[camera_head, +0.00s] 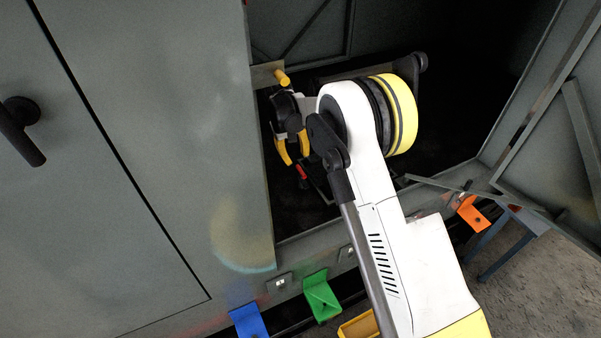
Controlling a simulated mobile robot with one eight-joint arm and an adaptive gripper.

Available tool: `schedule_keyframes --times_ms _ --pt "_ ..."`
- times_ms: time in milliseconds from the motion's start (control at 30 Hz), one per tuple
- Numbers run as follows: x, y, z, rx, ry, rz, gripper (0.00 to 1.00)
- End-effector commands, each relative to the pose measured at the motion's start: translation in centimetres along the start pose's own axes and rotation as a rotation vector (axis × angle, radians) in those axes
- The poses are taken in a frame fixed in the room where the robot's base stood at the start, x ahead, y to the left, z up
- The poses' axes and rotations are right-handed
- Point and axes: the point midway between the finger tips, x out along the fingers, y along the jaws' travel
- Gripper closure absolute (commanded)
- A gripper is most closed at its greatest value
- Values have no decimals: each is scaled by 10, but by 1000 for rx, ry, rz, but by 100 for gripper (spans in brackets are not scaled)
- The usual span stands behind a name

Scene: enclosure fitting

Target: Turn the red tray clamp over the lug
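A small red part (302,172), which looks like the red tray clamp, shows inside the dark opening of the grey enclosure. Only a little of it is visible, and its turn angle cannot be read. My gripper (297,160) reaches into the opening and points down just above the red part. Its two yellow fingers stand apart with a dark gap between them. I cannot tell whether a fingertip touches the red part. The lug cannot be made out in the shadow; my white arm hides much of the tray area.
A grey door (130,150) with a black handle (20,130) closes the left side. A yellow peg (282,78) sits close above my gripper. Blue (249,321), green (321,296) and orange (473,213) brackets line the lower edge. An open panel (575,110) stands at right.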

Motion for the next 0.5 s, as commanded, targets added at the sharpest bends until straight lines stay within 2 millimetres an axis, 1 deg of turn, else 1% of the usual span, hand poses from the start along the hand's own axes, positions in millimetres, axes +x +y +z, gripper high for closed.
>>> schedule_keyframes --times_ms 33,200,300,400,500 --pt "14 -1 0 1 0 0 64" --pt "50 0 0 1 1 0 64" --pt "66 0 0 2 1 0 64" --pt "77 0 0 2 1 0 64" --pt "83 0 0 1 1 0 64"
